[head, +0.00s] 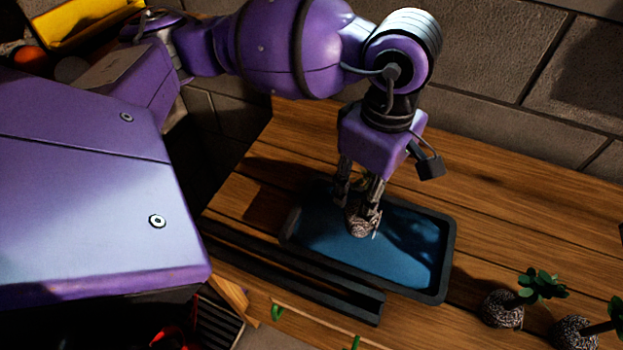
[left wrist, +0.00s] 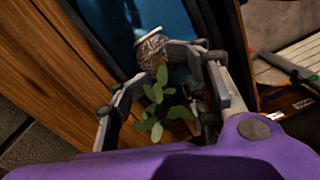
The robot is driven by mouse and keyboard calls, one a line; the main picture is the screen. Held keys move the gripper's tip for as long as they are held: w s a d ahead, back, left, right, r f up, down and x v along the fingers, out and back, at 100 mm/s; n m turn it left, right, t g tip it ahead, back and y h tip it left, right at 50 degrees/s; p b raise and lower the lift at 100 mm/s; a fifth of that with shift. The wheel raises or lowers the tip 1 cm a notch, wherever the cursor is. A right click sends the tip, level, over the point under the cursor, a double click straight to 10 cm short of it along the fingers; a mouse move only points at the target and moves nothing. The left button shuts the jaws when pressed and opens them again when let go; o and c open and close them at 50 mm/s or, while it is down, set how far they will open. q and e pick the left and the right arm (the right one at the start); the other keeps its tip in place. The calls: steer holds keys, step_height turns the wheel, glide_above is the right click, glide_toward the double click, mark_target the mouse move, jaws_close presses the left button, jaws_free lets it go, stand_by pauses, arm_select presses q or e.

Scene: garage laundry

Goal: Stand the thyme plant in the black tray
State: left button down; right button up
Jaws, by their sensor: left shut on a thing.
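The thyme plant shows as a grey, mottled root ball (head: 360,226) in the head view, its top mostly hidden by my fingers. In the left wrist view its green leaves (left wrist: 158,108) lie between my fingers, with the root ball (left wrist: 150,50) beyond. My left gripper (head: 361,200) points down and is shut on the plant; its fingers also show in the left wrist view (left wrist: 170,68). The black tray (head: 447,262) with a blue inside lies on the wooden bench below. The root ball is over the tray's inside; I cannot tell whether it touches the bottom. My right gripper is not in view.
Two similar plants with mottled root balls (head: 503,309) (head: 574,332) stand at the lower right. A long black rail (head: 300,272) lies along the tray's near side. A block wall (head: 500,120) rises behind the bench (head: 500,210).

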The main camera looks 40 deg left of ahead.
mark_target(358, 207)
arm_select(q)
steer(key=f, duration=0.3)
steer(key=shift+w+a+f, duration=0.15)
steer(key=shift+a, duration=0.25)
steer(key=shift+f, duration=0.3)
steer(key=shift+f, duration=0.15)
steer(key=c, duration=1.5)
jaws_free()
steer(key=shift+f, duration=0.1)
steer(key=o, duration=0.6)
